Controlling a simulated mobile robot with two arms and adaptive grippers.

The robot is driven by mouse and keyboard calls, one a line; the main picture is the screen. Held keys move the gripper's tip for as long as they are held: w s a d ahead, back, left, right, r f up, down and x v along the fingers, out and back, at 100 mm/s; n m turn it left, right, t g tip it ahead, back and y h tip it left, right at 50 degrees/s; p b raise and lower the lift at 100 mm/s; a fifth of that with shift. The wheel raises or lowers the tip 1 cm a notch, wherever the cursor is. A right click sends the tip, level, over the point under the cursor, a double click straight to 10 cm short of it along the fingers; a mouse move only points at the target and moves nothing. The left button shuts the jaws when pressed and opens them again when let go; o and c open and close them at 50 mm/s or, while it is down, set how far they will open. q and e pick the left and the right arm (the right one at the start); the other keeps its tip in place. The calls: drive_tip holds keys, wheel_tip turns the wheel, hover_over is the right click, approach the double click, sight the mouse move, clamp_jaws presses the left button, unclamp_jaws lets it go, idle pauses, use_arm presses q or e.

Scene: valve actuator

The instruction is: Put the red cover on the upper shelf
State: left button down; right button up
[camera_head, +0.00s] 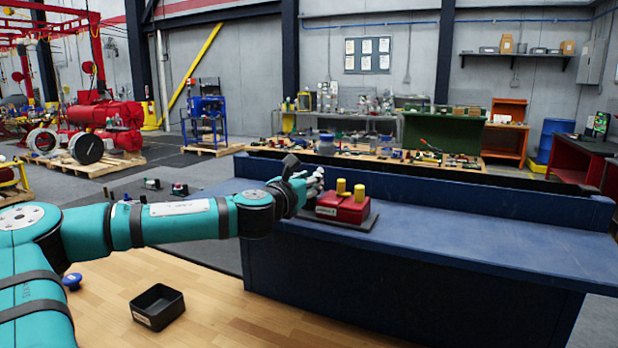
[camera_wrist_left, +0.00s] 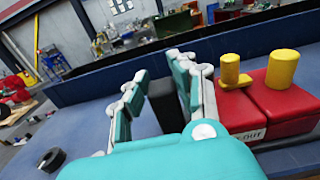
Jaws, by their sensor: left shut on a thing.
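A red cover (camera_head: 343,206) with yellow knobs sits on a dark plate on the blue shelf (camera_head: 470,238). In the left wrist view the red body (camera_wrist_left: 262,110) and its knobs are at the right, beside my fingers. My left gripper (camera_head: 312,180) is over the shelf at the cover's left. In the wrist view my left gripper (camera_wrist_left: 160,95) is shut on a dark block (camera_wrist_left: 163,104), which shows between its fingers. What this block belongs to is hidden. My right gripper is not in view.
A raised blue ledge (camera_head: 420,185) runs along the shelf's back. The shelf is clear to the right of the cover. A black open tray (camera_head: 157,307) and a blue knob (camera_head: 72,281) are on the wooden surface below. A black round part (camera_wrist_left: 52,159) lies at the wrist view's left.

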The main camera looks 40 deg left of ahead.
use_arm(q)
drive_tip(key=shift+d, duration=0.15)
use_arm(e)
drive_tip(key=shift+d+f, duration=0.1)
use_arm(q)
drive_tip(key=c, duration=1.4)
unclamp_jaws()
drive_tip(key=o, duration=0.3)
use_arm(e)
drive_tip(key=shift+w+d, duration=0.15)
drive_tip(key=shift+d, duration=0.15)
use_arm(q)
drive_tip(key=shift+r, duration=0.1)
drive_tip(key=shift+s, duration=0.1)
